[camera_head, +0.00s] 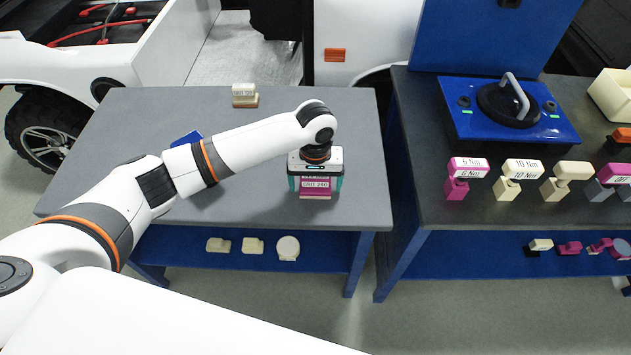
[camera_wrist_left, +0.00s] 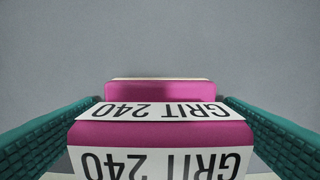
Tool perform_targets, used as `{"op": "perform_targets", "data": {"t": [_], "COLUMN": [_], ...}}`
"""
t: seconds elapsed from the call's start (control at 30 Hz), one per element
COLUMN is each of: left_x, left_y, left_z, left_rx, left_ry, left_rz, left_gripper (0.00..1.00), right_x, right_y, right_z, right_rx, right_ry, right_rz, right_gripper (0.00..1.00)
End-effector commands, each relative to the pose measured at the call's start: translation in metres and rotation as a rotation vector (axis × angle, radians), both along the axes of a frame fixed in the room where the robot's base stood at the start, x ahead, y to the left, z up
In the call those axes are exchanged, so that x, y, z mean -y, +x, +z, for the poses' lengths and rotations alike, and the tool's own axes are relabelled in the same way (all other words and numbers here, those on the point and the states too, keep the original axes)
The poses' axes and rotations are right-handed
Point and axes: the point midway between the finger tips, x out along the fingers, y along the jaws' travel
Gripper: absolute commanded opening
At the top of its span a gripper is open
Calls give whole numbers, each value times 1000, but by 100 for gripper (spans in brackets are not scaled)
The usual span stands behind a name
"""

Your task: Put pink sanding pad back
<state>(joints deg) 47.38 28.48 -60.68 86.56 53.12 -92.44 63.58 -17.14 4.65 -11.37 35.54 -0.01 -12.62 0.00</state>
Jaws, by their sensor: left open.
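The pink sanding pad (camera_head: 316,188), labelled GRIT 240, stands near the front right of the left grey table (camera_head: 110,130). My left gripper (camera_head: 316,182) points down over it, with a teal finger on either side. In the left wrist view the pink pad (camera_wrist_left: 165,132) sits between the two teal fingers of the open gripper (camera_wrist_left: 162,140). The top of the pad is partly hidden by the gripper in the head view. I cannot tell whether either finger touches it. My right gripper is out of view.
A cream and brown pad (camera_head: 244,96) stands at the table's back. A blue flat thing (camera_head: 187,138) lies partly behind my arm. The right workbench (camera_head: 450,215) holds a blue device (camera_head: 460,122) and several labelled blocks. Pale parts lie on the lower shelf (camera_head: 325,250).

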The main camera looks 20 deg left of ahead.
Motion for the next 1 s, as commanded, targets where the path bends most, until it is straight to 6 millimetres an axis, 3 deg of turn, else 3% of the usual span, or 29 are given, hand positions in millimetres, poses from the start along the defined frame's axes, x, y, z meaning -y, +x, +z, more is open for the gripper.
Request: {"op": "perform_targets", "data": {"t": [0.17, 0.4, 0.6, 0.77, 1.0], "left_x": [0, 0, 1, 1, 1], "left_y": [1, 1, 1, 0, 0], "left_z": [22, 75, 108, 120, 121], "left_rx": [4, 5, 2, 1, 0], "left_ry": [-2, -2, -1, -1, 0], "left_rz": [-1, 0, -1, -1, 0], "left_gripper": [90, 90, 90, 90, 90], "right_x": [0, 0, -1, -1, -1], "right_y": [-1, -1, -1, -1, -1], "right_z": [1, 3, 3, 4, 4], "right_rx": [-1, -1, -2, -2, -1], "right_ry": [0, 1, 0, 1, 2], "right_rz": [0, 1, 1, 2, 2], "right_gripper": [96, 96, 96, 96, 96]}}
